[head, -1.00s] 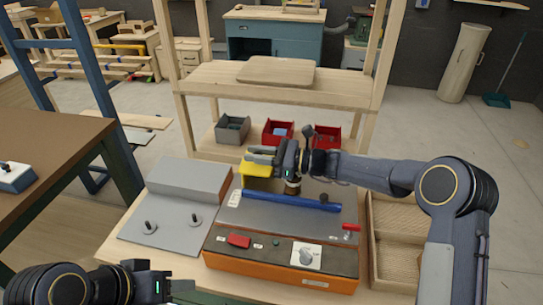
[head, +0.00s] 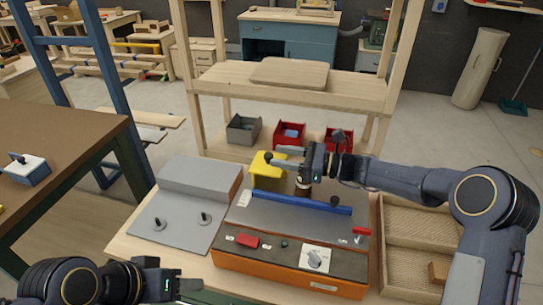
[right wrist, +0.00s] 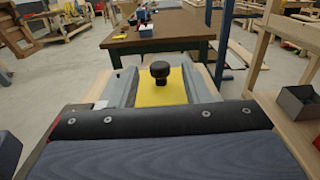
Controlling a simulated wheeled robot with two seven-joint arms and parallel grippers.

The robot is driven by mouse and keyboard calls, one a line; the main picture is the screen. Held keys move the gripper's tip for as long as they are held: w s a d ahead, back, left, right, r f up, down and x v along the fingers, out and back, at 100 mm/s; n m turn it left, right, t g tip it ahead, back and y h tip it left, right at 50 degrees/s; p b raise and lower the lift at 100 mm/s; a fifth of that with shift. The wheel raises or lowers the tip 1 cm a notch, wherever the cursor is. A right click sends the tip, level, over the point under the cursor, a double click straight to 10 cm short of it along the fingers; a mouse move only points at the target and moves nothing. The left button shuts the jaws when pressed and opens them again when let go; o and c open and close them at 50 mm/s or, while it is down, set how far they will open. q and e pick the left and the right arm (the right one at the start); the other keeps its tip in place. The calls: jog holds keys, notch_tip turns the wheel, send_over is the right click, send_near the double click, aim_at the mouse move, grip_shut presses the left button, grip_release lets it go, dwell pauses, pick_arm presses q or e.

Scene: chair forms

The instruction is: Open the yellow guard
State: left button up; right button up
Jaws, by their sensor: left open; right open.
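The yellow guard (head: 266,181) stands at the back left of the orange-sided machine (head: 290,272). A black knob (head: 268,157) sits on it. The right wrist view shows the knob (right wrist: 160,70) above the yellow surface (right wrist: 160,91). My right gripper (head: 282,157) is open, just right of the knob. In the right wrist view its grey fingers lie on either side of the knob, which appears ahead of the palm; nothing is gripped. I cannot tell whether a finger touches it. My left gripper (head: 185,290) is open and empty at the lower left, away from the guard.
A blue bar (head: 295,202) runs across the machine top. A red lever (head: 361,232), a red button (head: 247,241) and a white-plated dial (head: 316,259) are on it. A grey unit with two black knobs (head: 185,215) stands left. A wooden tray (head: 410,255) is on the right.

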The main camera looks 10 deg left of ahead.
jog(key=shift+s+d, duration=0.2)
jog(key=shift+d, duration=1.6)
jog(key=shift+s+d+r, duration=0.15)
jog(key=shift+s+r, duration=0.05)
jog(key=s+d+r+n+h, duration=0.2)
jog(key=s+d+n+h, duration=0.3)
jog(key=s, duration=0.4)
jog(key=s+d+r+n+h, duration=0.25)
jog(key=s+d+n, duration=0.25)
jog(key=s+d, duration=0.3)
jog(key=s+d+f+n+t+h, duration=0.2)
jog(key=s+d+f+n+h, duration=0.1)
jog(key=s, duration=0.5)
jog(key=s+d+f+n+t+h+p, duration=0.1)
jog(key=s+d+f+n+t+h, duration=0.1)
jog(key=s+d, duration=0.4)
jog(key=s+f+n+h, duration=0.1)
jog(key=s+n, duration=0.1)
jog(key=s, duration=0.1)
jog(key=shift+s+n+h, duration=0.2)
jog(key=shift+n+h, duration=0.1)
jog(key=shift+h, duration=0.05)
